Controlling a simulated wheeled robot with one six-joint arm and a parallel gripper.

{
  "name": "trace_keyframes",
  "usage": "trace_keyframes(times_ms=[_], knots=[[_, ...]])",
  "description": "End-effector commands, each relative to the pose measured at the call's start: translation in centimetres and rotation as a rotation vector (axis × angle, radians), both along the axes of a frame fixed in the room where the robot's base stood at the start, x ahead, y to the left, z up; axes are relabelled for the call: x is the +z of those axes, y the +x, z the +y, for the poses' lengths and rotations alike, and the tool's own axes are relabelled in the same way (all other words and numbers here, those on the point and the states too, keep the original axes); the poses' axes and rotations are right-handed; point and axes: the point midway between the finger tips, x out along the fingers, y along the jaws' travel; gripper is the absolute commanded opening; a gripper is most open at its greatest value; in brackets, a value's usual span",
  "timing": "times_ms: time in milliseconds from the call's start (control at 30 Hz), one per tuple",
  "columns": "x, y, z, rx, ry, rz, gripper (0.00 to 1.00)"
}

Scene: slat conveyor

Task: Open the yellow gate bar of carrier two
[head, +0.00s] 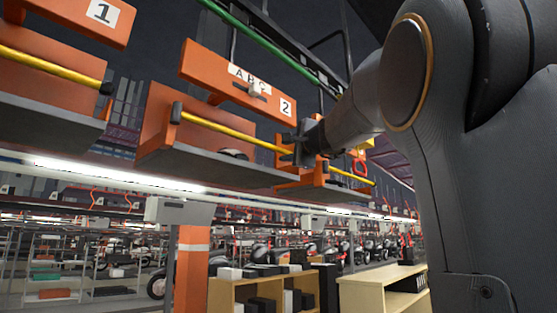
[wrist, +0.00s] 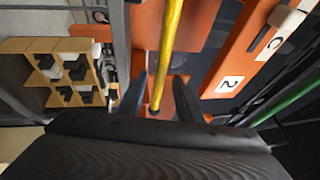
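Carrier two (head: 215,75) is orange with a white "2" label and a grey floor plate (head: 205,168). Its yellow gate bar (head: 235,132) runs across the front, from a black fitting (head: 176,112) on the left toward my gripper (head: 303,143) at the right end. In the wrist view the yellow bar (wrist: 169,45) passes between the two dark fingers of my gripper (wrist: 160,88). The fingers stand apart with a gap on each side of the bar. The "2" label (wrist: 229,84) shows to the right. My gripper hides the bar's right end in the head view.
Carrier one (head: 75,15) hangs at the left with its own yellow bar (head: 50,66). Another carrier's yellow bar (head: 350,175) is just right of my gripper. A green rail (head: 270,45) runs above. Wooden shelves (head: 385,292) stand below.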

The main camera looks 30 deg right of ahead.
Motion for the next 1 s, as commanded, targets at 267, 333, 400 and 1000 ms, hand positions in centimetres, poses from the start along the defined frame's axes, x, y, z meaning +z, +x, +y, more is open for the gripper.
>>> trace_keyframes(times_ms=[267,333,400,1000], knots=[[0.8,3.0,0.0,0.005,-0.001,0.002,0.33],[1.0,4.1,-0.1,0.004,-0.002,0.002,0.33],[1.1,5.1,-0.2,0.004,-0.001,0.003,0.33],[1.4,7.6,-0.3,0.002,-0.002,0.001,0.29]])
